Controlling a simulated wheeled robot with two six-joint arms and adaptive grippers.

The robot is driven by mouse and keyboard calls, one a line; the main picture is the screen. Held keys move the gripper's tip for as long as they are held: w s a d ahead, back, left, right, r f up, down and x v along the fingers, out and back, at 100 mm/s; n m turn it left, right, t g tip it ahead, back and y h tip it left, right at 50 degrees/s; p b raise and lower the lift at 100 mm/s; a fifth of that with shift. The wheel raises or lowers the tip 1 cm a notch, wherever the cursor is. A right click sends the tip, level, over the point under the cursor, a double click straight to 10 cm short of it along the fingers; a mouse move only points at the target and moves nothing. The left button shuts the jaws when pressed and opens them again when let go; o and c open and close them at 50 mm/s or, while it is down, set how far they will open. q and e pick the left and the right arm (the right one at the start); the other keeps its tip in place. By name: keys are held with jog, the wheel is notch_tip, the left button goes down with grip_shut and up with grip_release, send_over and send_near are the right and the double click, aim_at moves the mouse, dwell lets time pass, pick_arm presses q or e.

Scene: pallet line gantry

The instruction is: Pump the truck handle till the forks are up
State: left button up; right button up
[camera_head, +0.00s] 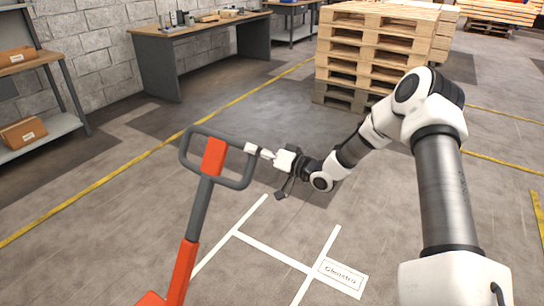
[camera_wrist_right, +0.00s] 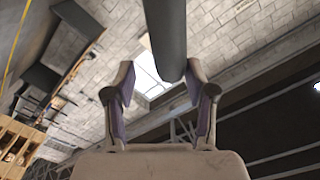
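The truck handle (camera_head: 206,190) is a grey rounded loop with an orange centre piece on a grey and orange shaft. It leans up from the lower left in the head view. My right gripper (camera_head: 259,151) is at the right side of the loop. In the right wrist view a dark grey bar of the handle (camera_wrist_right: 166,40) runs between the spread fingertips of this gripper (camera_wrist_right: 160,85). A gap shows on the bar's left, and the bar is close to the right finger. My left gripper is not in view. The forks are out of view.
A stack of wooden pallets (camera_head: 370,50) stands at the back. A workbench (camera_head: 200,35) with small items is along the block wall. A shelf with boxes (camera_head: 22,131) is at the left. White and yellow lines mark the mostly clear floor (camera_head: 110,230).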

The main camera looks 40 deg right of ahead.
jog(key=v, duration=0.7)
jog(key=shift+s, duration=0.3)
